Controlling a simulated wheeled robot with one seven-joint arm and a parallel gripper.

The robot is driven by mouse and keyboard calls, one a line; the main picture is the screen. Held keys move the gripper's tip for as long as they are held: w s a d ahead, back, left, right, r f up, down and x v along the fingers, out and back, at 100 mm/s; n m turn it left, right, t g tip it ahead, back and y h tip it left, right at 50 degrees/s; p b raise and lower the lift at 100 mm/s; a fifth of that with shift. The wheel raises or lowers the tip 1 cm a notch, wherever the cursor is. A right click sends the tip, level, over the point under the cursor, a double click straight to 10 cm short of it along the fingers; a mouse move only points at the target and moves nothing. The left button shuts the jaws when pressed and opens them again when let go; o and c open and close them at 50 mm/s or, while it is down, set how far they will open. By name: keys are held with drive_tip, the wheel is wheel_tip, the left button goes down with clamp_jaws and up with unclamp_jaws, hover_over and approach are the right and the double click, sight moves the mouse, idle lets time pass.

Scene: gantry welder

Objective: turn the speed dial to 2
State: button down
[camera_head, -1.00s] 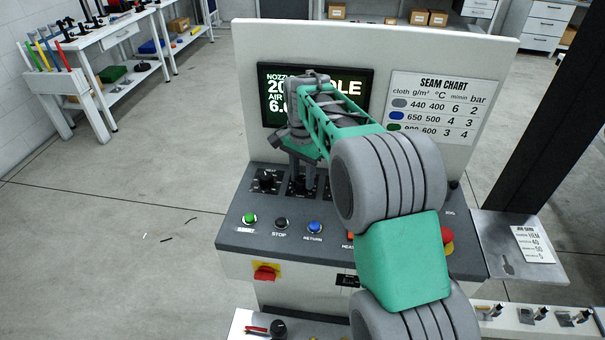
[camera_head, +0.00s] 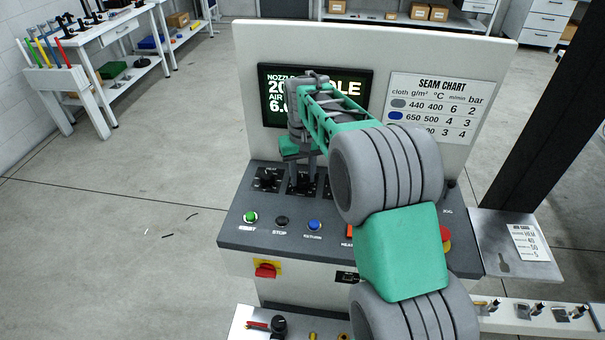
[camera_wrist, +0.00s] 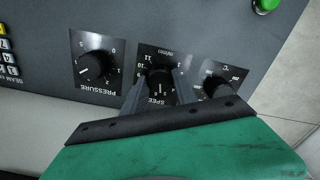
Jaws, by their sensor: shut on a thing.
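The speed dial (camera_wrist: 160,80) is a black knob on a black plate, in the middle of three dials in the wrist view. My gripper (camera_wrist: 158,90) is shut on it, with one finger on each side. A white mark on the knob points down in that view, toward the SPEED lettering. The numbers beside it are partly hidden by my fingers, so I cannot read the exact setting. In the head view my gripper (camera_head: 302,180) reaches down to the middle dial plate, and the knob is mostly hidden.
The pressure dial (camera_wrist: 95,66) and the °C dial (camera_wrist: 217,86) sit close on either side. Below the dials are a green start button (camera_head: 250,217), a stop button (camera_head: 281,221) and a blue return button (camera_head: 314,225). The seam chart (camera_head: 434,105) and display (camera_head: 273,88) stand behind.

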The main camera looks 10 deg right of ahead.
drive_tip(key=n, duration=0.4)
drive_tip(key=shift+n, duration=0.3)
drive_tip(key=n, duration=0.4)
drive_tip(key=shift+n+p, duration=0.3)
drive_tip(key=shift+p, duration=0.05)
drive_tip(key=n, duration=0.4)
drive_tip(key=shift+n, duration=0.3)
drive_tip(key=n, duration=0.4)
drive_tip(key=shift+n, duration=0.3)
drive_tip(key=c, duration=1)
unclamp_jaws()
drive_tip(key=shift+o, duration=0.2)
drive_tip(key=shift+r, duration=0.1)
